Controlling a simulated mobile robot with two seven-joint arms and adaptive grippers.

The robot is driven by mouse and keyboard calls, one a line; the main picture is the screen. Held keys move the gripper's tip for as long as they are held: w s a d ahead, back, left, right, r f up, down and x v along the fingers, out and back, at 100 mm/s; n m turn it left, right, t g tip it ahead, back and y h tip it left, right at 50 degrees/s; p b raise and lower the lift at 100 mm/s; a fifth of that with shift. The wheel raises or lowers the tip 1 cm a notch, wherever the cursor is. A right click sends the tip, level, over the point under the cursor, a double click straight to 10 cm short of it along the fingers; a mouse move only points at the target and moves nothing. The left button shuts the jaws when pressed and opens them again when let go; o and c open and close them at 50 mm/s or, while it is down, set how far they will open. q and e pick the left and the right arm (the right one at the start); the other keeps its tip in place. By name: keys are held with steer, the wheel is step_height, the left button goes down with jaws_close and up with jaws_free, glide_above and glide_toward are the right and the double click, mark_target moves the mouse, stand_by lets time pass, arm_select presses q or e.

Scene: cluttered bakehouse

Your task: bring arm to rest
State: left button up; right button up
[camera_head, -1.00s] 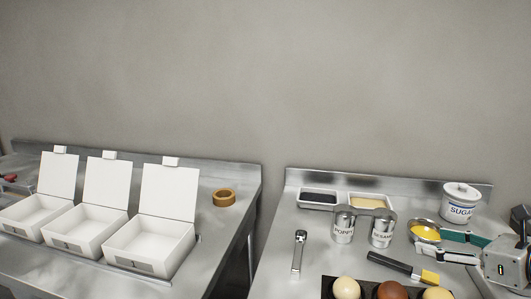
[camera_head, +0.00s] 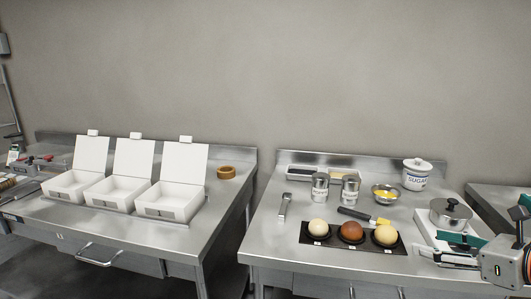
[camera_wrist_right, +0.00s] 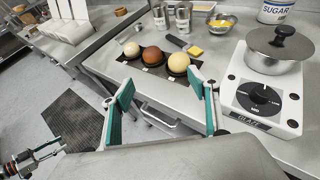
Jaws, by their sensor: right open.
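My right gripper (camera_head: 450,252) is at the right edge of the head view, in front of the right steel table and beside the white glaze warmer. In the right wrist view my right gripper (camera_wrist_right: 160,92) has its two green-padded fingers wide apart with nothing between them. Beyond the fingers is a dark tray (camera_wrist_right: 150,68) with three round buns in a row. At the lower left of the right wrist view, what looks like my left gripper (camera_wrist_right: 42,152) hangs over the floor, small, its opening unclear; it is outside the head view.
The glaze warmer (camera_wrist_right: 239,107) with a lidded pot (camera_wrist_right: 275,52) stands close right of my right gripper. The right table (camera_head: 285,240) holds tins, a bowl (camera_head: 386,193), a brush and a sugar jar (camera_head: 417,176). White boxes (camera_head: 170,200) stand on the left table.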

steer(key=s+a+f+m+t+h, duration=0.1)
steer(key=s+a+f+m, duration=0.3)
steer(key=f+m, duration=0.65)
steer(key=s+a+f+m+h, duration=0.1)
steer(key=s+a+f+m, duration=0.3)
steer(key=f+m, duration=0.65)
steer(key=s+a+f+m+t+h, duration=0.1)
steer(key=s+a+f+m, duration=0.25)
steer(key=f+m, duration=0.7)
steer(key=s+a+f+m+g, duration=0.3)
steer(key=s+a+f+m, duration=0.1)
steer(key=s+a+f, duration=0.3)
steer(key=a+f, duration=0.2)
steer(key=a, duration=0.1)
steer(key=shift+s+f+g+y, duration=0.2)
steer(key=shift+s+g+y, duration=0.1)
steer(key=shift+g, duration=0.1)
steer(key=shift+m, duration=0.25)
